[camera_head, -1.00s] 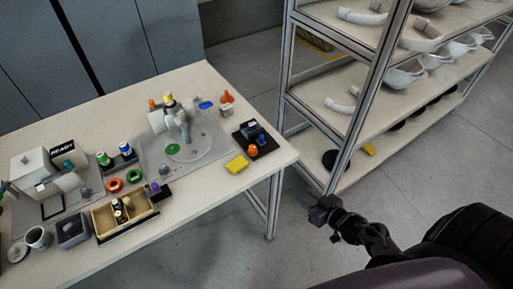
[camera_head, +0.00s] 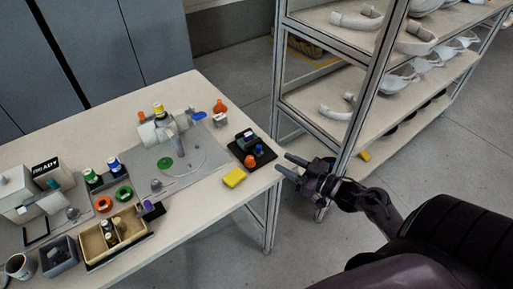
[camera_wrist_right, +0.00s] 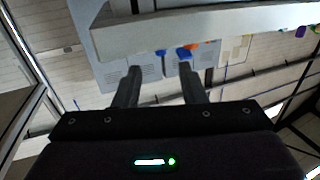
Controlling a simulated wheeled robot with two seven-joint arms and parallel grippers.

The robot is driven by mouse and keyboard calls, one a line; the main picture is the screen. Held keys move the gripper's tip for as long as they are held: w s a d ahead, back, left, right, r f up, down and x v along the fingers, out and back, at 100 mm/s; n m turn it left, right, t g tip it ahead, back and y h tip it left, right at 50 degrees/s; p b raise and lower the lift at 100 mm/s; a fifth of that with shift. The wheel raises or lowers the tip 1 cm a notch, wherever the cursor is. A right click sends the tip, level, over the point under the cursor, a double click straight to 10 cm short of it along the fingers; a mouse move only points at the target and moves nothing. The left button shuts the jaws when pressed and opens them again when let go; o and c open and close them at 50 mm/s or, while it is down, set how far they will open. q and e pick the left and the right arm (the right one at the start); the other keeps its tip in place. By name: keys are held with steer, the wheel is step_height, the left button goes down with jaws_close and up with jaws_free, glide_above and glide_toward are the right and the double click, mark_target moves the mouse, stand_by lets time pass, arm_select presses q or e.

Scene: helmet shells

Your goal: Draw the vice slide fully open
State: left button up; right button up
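A small dark fixture (camera_head: 252,150) at the table's right corner looks like the vice, though I cannot be sure. My left gripper is not in view.
A metal-framed shelf (camera_head: 360,110) with white helmet shells stands close behind my right arm.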

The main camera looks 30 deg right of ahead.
mark_target(265, 157)
steer(key=shift+w+a+r, duration=0.15)
steer(key=shift+w+a, duration=0.1)
steer(key=shift+w, duration=0.4)
steer(key=p+x, duration=0.1)
steer(key=x, duration=0.6)
steer(key=shift+s, duration=0.1)
jaws_close()
